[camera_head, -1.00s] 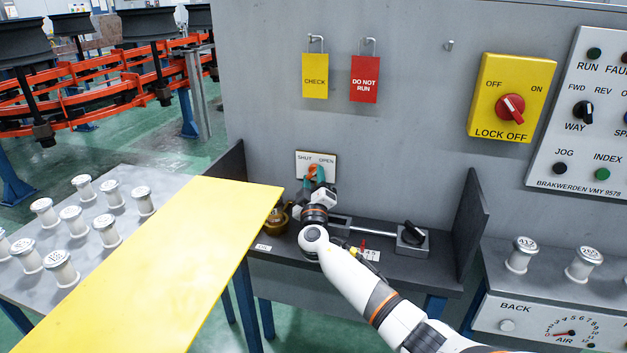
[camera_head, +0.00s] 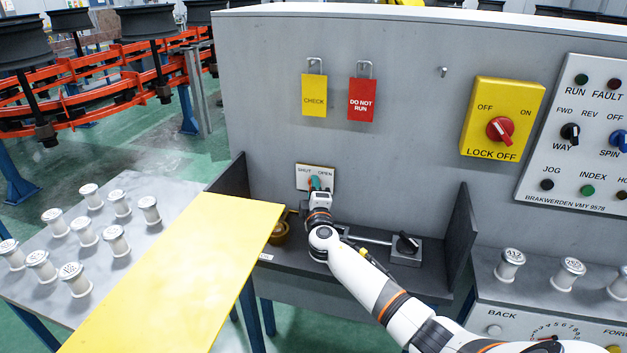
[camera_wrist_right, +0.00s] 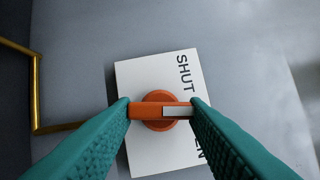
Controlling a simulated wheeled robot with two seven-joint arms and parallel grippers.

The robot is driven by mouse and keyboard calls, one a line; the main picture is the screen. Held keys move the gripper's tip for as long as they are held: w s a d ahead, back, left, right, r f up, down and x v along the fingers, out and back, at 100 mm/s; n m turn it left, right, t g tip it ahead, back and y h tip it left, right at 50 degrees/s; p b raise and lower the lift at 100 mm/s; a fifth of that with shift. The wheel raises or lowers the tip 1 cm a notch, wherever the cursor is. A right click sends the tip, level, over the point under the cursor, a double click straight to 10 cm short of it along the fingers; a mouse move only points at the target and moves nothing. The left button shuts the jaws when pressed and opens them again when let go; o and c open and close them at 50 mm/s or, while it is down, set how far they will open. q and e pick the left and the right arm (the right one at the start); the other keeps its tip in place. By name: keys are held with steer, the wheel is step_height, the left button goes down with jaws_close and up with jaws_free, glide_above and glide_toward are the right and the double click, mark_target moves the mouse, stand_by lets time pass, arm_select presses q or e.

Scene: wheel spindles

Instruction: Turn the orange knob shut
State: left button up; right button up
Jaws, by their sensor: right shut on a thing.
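The orange knob (camera_wrist_right: 160,110) sits on a white plate marked SHUT and OPEN (camera_wrist_right: 136,80), on the grey wall panel. In the right wrist view its bar lies across the picture between the teal fingers of my right gripper (camera_wrist_right: 160,105). The fingers are shut on the bar's two ends. The white mark on the bar points between the two words; OPEN is partly hidden by a finger. My left gripper is not in view.
A yellow board (camera_head: 185,270) crosses the front left, near white spools (camera_head: 85,232). A dark shelf (camera_head: 345,262) with side walls lies under the knob, holding a brass part (camera_head: 279,232) and a clamp-like block (camera_head: 406,247). Tags (camera_head: 361,100) and a lock-off switch (camera_head: 500,130) are above.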

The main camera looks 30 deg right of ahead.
steer(key=shift+w+a+r+n+g+y+p, duration=0.15)
steer(key=shift+n+g+p, duration=0.6)
steer(key=shift+n+p, duration=1.25)
steer(key=shift+s+d+r+n+g+y+p, duration=0.1)
steer(key=shift+n+g+p, duration=0.85)
steer(key=shift+p, duration=1.9)
steer(key=shift+w+a+r+n+g+y+p, duration=0.15)
steer(key=shift+n+g+p, duration=0.35)
steer(key=shift+n+p, duration=1.6)
steer(key=shift+s+d+m+p, duration=0.1)
steer(key=shift+m+p, duration=0.25)
steer(key=o, duration=1)
steer(key=p+v, duration=0.1)
steer(key=v, duration=1.1)
steer(key=shift+f, duration=0.1)
